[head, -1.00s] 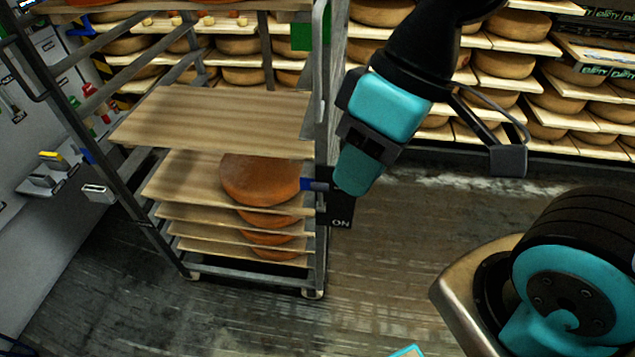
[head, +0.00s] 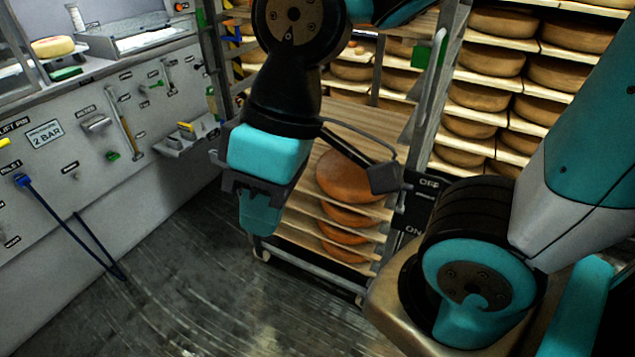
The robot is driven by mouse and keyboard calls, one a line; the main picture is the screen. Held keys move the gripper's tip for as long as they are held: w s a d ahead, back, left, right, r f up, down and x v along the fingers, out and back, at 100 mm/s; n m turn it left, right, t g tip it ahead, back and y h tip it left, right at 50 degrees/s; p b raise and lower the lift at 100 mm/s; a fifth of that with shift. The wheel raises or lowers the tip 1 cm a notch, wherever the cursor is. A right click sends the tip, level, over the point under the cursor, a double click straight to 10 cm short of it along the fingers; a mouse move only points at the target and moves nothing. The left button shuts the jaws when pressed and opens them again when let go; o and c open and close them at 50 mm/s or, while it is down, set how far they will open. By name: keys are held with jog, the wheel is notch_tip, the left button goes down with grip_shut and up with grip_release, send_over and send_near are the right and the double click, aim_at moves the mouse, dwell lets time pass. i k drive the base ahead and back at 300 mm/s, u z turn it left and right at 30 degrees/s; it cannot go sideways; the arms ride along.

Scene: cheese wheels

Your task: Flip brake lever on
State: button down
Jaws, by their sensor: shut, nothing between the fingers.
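The black brake plate (head: 418,205) is on the right post of the cheese rack, with OFF at its top and ON at its bottom. The brake lever itself is not clearly visible; the bracket on my arm covers the area at the plate's left edge. My gripper (head: 260,215) hangs with its teal fingers pointing down, shut and empty. In the picture it is left of the plate, over the rack's left side, and apart from the plate.
The rack (head: 310,275) holds cheese wheels (head: 345,175) on wooden boards. A grey wall panel (head: 60,240) with hanging tools and a blue hose is at left. Shelves of cheese (head: 490,60) stand behind at right. The dark floor (head: 200,300) in front is clear.

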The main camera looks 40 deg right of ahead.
aim_at(407, 188)
jog(key=u, duration=0.55)
jog(key=i, duration=2.45)
jog(key=z, duration=3.05)
